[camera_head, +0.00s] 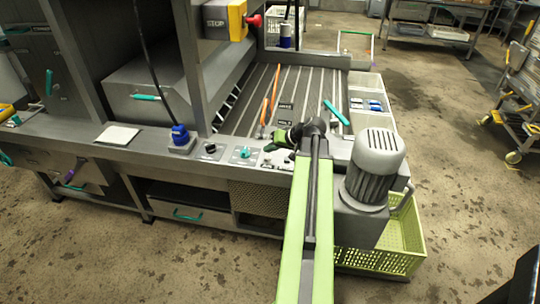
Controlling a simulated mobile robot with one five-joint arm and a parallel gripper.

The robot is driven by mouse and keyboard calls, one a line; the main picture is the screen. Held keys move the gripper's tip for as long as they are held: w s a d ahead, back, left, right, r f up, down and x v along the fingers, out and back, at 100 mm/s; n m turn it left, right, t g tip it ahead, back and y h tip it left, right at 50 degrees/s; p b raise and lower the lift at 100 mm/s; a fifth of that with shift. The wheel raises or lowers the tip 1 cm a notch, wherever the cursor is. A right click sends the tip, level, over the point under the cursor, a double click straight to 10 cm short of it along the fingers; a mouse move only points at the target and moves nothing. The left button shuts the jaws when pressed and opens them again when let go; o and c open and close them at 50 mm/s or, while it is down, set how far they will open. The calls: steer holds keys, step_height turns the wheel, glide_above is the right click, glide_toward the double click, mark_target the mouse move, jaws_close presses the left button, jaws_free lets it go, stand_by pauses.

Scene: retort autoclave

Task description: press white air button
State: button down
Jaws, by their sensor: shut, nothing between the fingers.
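My green arm reaches forward over the front ledge of the machine (140,153). My gripper (271,146) is small and dark at its far end, turned to the left, shut with nothing in it. It is over the right part of the ledge. Just below it is a whitish control plate (274,161) with small dark marks, partly covered by my gripper and arm. I cannot make out a white air button by itself. Left of it on the ledge are a plate with a teal knob (244,153) and a plate with a black knob (210,149).
A blue knob (180,134) stands farther left, beside a pale pad (118,135). A red stop button (255,20) on a yellow box hangs above. A grey motor (377,160) stands close right of my arm, above a green crate (405,240). The floor in front is clear.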

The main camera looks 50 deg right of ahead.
mark_target(271, 157)
steer(key=shift+s+f+b, duration=0.1)
steer(key=shift+f+b, duration=0.3)
steer(key=shift+f+b, duration=0.55)
stand_by(0.8)
steer(key=shift+r, duration=0.2)
steer(key=shift+r+p, duration=0.8)
steer(key=shift+p, duration=0.15)
step_height(271, 157, up, 5)
steer(key=p, duration=0.5)
